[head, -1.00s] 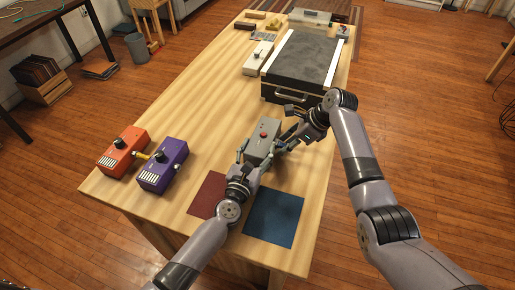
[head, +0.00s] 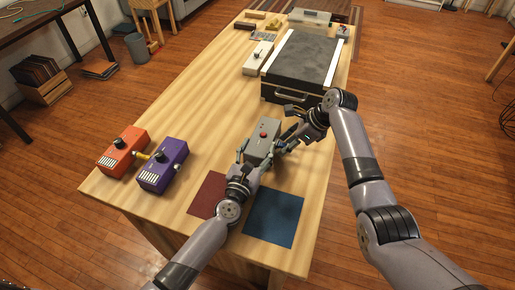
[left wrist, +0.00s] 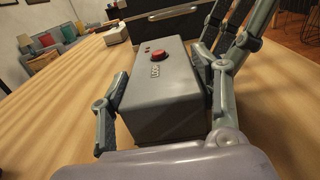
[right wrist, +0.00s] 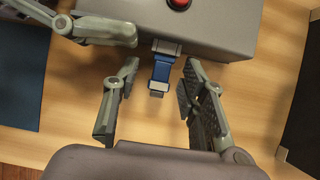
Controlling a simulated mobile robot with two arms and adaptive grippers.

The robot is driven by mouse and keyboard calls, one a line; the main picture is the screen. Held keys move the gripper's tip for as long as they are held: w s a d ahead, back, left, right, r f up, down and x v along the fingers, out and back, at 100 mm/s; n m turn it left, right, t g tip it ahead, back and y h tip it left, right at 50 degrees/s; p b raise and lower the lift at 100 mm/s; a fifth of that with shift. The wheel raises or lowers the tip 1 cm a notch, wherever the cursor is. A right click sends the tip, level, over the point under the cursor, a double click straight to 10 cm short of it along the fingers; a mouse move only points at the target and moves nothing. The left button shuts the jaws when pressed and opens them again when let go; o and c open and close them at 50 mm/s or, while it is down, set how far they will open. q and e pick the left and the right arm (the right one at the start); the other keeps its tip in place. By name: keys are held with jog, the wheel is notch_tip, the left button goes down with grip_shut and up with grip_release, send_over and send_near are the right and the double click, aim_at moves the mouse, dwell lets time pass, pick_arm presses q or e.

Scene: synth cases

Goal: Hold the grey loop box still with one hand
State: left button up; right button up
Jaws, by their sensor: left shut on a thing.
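The grey loop box (head: 264,138), with a red button on top, sits on the wooden table. My left gripper (head: 259,158) is shut on it, one finger along each side; the left wrist view shows the grey box (left wrist: 162,92) between the fingers. My right gripper (head: 287,143) is at the box's right side. In the right wrist view my right gripper (right wrist: 160,78) is open, its fingers either side of a small blue connector (right wrist: 161,72) with grey ends at the box's side. The fingers appear apart from the connector.
An orange pedal (head: 122,150) and a purple pedal (head: 162,165), joined by a yellow piece, stand at the left. A dark red mat (head: 205,196) and a blue mat (head: 273,217) lie in front. A large dark case (head: 303,60) and a cream pedal (head: 258,57) are behind. The table's left middle is clear.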

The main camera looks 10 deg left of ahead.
jog(key=shift+d+r, duration=0.1)
jog(key=v, duration=1.1)
jog(key=shift+r, duration=0.35)
jog(key=shift+d, duration=0.1)
jog(key=shift+c, duration=0.3)
jog(key=shift+f, duration=0.3)
jog(key=shift+c, duration=0.3)
jog(key=shift+d+f+x, duration=0.15)
jog(key=shift+d+x, duration=0.1)
jog(key=shift+x, duration=1.65)
jog(key=shift+d+f+x, duration=0.15)
jog(key=shift+d+x, duration=0.05)
jog(key=shift+x, duration=1.75)
jog(key=shift+d+f+x, duration=0.15)
jog(key=shift+d+x, duration=0.1)
jog(key=shift+x, duration=1.65)
jog(key=shift+s, duration=0.1)
jog(key=shift+c, duration=0.4)
grip_shut()
